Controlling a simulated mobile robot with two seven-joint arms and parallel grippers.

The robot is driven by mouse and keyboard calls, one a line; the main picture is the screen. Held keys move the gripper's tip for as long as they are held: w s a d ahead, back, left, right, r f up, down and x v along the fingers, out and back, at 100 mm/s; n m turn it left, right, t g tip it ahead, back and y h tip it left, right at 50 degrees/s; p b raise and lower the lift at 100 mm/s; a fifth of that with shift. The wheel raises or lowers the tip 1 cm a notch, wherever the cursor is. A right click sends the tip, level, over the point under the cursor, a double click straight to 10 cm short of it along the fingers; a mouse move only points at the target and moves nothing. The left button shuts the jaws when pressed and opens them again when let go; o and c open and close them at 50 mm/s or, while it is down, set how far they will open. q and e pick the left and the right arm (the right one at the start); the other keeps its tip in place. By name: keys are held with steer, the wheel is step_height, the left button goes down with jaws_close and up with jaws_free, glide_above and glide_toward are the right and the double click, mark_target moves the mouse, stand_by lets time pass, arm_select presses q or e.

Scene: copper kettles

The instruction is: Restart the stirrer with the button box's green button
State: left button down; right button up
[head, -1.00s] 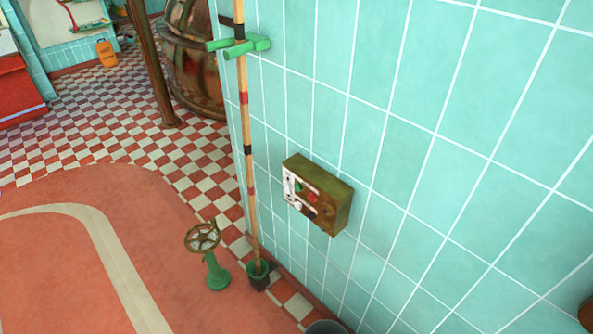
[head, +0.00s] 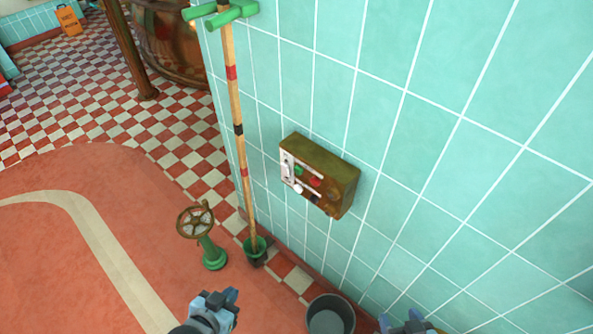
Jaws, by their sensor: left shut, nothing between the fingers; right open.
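The button box (head: 320,176) is a brownish-green box fixed to the turquoise tiled wall. Its face carries a small green button (head: 299,170), a red button (head: 315,182), white label strips and a dark knob. My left gripper (head: 228,297) is at the bottom of the head view, below and left of the box, shut and empty. My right gripper (head: 405,322) shows at the bottom edge, below and right of the box, open and partly cut off. Both grippers are well apart from the box.
A grey bucket (head: 330,316) sits below the box. The wall right of the box is bare.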

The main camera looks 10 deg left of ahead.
mark_target(298, 170)
steer(key=o, duration=0.6)
step_height(298, 170, down, 3)
steer(key=b, duration=0.3)
steer(key=shift+a+f, duration=0.1)
steer(key=shift+f, duration=0.1)
steer(key=shift+c, duration=0.2)
arm_select(q)
steer(key=w+d+f+m+t+y+b, duration=0.25)
steer(key=w+b, duration=0.25)
steer(key=w, duration=1)
steer(key=w+d+r+t+y+b, duration=0.1)
steer(key=w+r+y+b, duration=0.3)
steer(key=w, duration=0.6)
step_height(298, 170, up, 3)
steer(key=shift+f+n+t, duration=0.15)
steer(key=shift+n+t, duration=0.2)
steer(key=shift+t, duration=0.4)
arm_select(e)
step_height(298, 170, down, 7)
steer(key=shift+w+a+f, duration=0.2)
steer(key=shift+w+a, duration=0.15)
steer(key=shift+a, duration=0.05)
arm_select(q)
steer(key=shift+d, duration=0.1)
